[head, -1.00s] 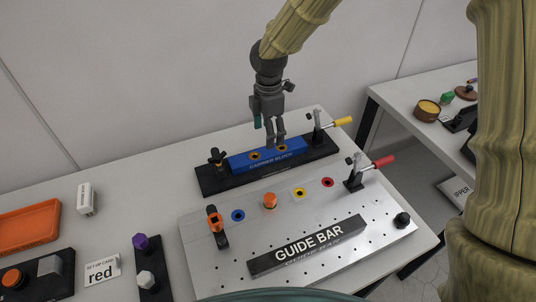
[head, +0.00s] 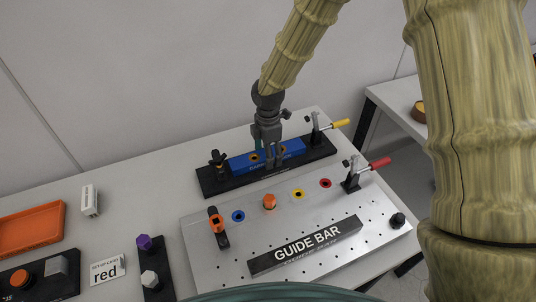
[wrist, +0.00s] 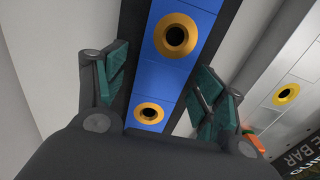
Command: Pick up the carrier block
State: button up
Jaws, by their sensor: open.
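The blue carrier block (head: 238,164) lies in a long black fixture (head: 211,184) at the back of the table. In the wrist view the block (wrist: 162,77) shows two dark holes with yellow rings. My gripper (head: 273,163) is over the block's middle, and its fingers hide part of the block and its label. In the wrist view my gripper (wrist: 160,88) is open, with one green-padded finger on each side of the block. I see gaps between the pads and the block; contact is not visible.
A yellow-handled clamp (head: 318,130) stands at the fixture's right end, and a black post (head: 217,160) at its left. In front lies a metal plate (head: 205,265) with a guide bar (head: 305,245) and a red-handled clamp (head: 352,172). An orange tray (head: 30,228) is at far left.

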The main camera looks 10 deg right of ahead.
jog(key=shift+f, duration=0.1)
grip_shut()
dwell(0.3)
